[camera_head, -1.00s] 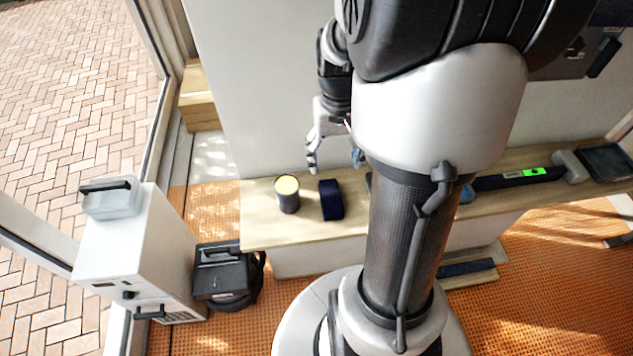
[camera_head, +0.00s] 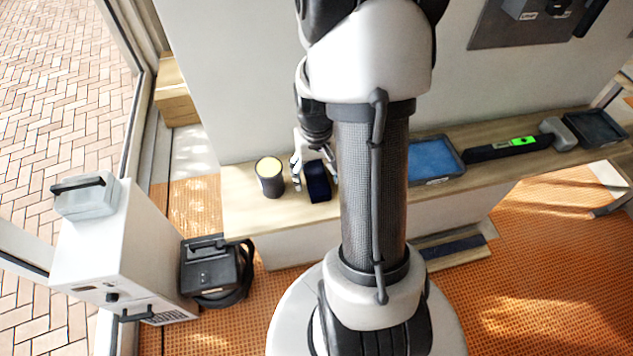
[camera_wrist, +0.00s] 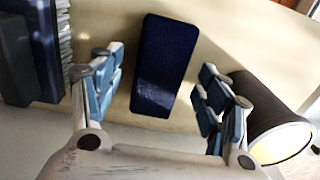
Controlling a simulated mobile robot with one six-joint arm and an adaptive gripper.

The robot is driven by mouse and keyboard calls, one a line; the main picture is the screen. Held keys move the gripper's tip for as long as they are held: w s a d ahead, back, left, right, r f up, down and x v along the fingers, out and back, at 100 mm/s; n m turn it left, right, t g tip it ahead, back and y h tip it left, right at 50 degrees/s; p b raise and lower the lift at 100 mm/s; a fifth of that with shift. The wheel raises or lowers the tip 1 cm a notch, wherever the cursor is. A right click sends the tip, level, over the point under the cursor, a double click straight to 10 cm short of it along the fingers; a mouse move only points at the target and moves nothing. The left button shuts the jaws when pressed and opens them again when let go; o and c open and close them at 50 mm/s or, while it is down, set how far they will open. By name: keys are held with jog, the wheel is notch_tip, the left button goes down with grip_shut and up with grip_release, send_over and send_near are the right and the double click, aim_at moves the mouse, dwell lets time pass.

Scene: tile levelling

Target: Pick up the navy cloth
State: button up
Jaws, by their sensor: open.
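The navy cloth (camera_head: 317,182) is a dark blue folded block on the wooden bench, right of a dark cylinder with a yellow top. In the wrist view the navy cloth (camera_wrist: 166,62) lies between and a little beyond my two fingers, with space on both sides. My gripper (camera_head: 314,170) is open and empty, over the cloth in the head view; the wrist view also shows my gripper (camera_wrist: 160,92) with its blue-padded fingers spread. No contact with the cloth is visible.
The dark cylinder (camera_head: 270,178) stands close beside one finger; it shows in the wrist view (camera_wrist: 268,125) too. A blue tray (camera_head: 434,160), a level with a green display (camera_head: 507,149) and a black tray (camera_head: 598,128) lie farther right. A wall (camera_head: 230,90) rises behind the bench.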

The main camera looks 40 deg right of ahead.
jog(key=shift+f, duration=0.65)
jog(key=shift+r, duration=0.1)
jog(key=shift+c, duration=0.4)
jog(key=c, duration=1.1)
